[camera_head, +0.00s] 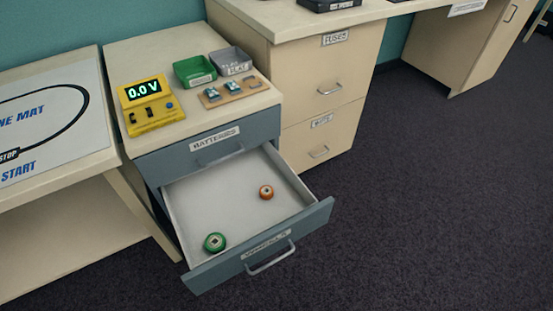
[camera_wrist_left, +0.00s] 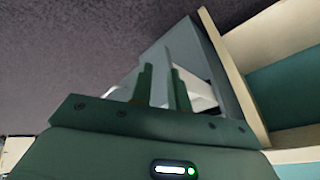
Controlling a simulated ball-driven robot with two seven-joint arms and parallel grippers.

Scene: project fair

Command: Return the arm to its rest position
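My left gripper (camera_wrist_left: 161,70) shows only in the left wrist view. Its two dark green fingers stand apart with a gap and nothing visible held between them. Behind the fingers is a blue-grey and white surface that looks like the open drawer; how far off it is I cannot tell. My arms and both grippers are outside the head view. My right gripper is in neither view.
The lower drawer (camera_head: 230,200) stands pulled out, holding a green wheel (camera_head: 214,242) and an orange wheel (camera_head: 266,192). On the cabinet top are a yellow meter (camera_head: 150,104), a green bin (camera_head: 195,71) and a grey bin (camera_head: 231,61). Dark carpet (camera_head: 430,200) is clear at right.

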